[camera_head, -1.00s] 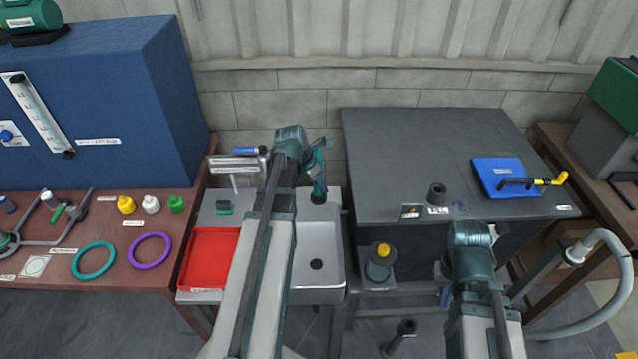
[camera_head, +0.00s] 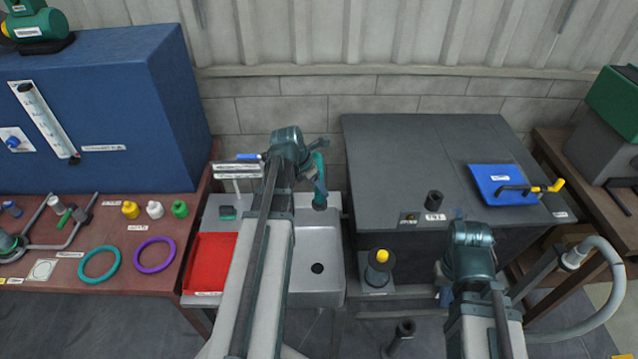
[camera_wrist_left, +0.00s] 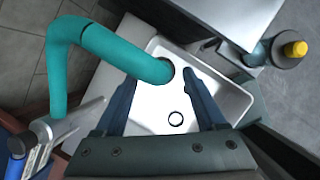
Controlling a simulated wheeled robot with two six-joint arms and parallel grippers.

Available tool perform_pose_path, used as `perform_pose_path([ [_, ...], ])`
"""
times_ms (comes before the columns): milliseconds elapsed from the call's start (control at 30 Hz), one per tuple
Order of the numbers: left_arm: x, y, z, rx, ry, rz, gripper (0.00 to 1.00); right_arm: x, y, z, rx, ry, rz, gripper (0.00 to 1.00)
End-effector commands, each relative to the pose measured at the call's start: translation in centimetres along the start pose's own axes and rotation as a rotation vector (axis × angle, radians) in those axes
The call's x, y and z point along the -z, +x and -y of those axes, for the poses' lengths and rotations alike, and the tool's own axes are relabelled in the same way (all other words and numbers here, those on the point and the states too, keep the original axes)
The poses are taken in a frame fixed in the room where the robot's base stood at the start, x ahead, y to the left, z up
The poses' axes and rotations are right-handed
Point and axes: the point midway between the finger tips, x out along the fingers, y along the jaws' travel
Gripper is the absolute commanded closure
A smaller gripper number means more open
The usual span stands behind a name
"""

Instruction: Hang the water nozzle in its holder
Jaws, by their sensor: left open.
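A teal bent pipe (camera_head: 319,172) with a dark end stands over the sink (camera_head: 333,255). It also shows large in the left wrist view (camera_wrist_left: 115,52). I cannot tell whether this pipe is the water nozzle, nor which part is its holder. My left gripper (camera_wrist_left: 166,82) is open above the sink, and the pipe's dark end lies between or just beyond its fingertips in the picture. No grip on it shows. In the head view my left arm hides much of the sink. My right gripper (camera_head: 441,283) hangs before the dark cabinet, its jaws mostly hidden.
A black post with a yellow top (camera_head: 379,267) stands right of the sink, with a dark cabinet (camera_head: 390,150) behind it. A red tray (camera_head: 209,264) lies left of the sink. A grey hose (camera_head: 612,275) loops at the right. Coloured rings and caps cover the left table.

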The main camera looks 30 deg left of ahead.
Motion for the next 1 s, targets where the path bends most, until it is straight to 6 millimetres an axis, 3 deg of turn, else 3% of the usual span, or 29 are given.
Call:
perform_pose_path([
  [33, -0.2, -1.6, 0.0, 0.0, -0.001, 0.0, 0.27, -0.1, -1.5, -0.1, 0.0, 0.0, 0.0, 1.0],
  [500, -0.2, -9.0, 0.0, -0.001, 0.0, 0.0, 0.27, -0.5, -8.3, -0.8, 0.002, 0.008, 0.0, 1.0],
  [700, -0.1, -10.3, 0.0, 0.0, 0.0, 0.0, 0.27, -0.6, -9.5, -0.9, 0.002, 0.011, 0.0, 1.0],
  [1000, 0.0, -10.3, 0.0, 0.0, 0.0, 0.0, 0.27, -0.6, -9.4, -0.9, 0.002, 0.012, 0.0, 1.0],
])
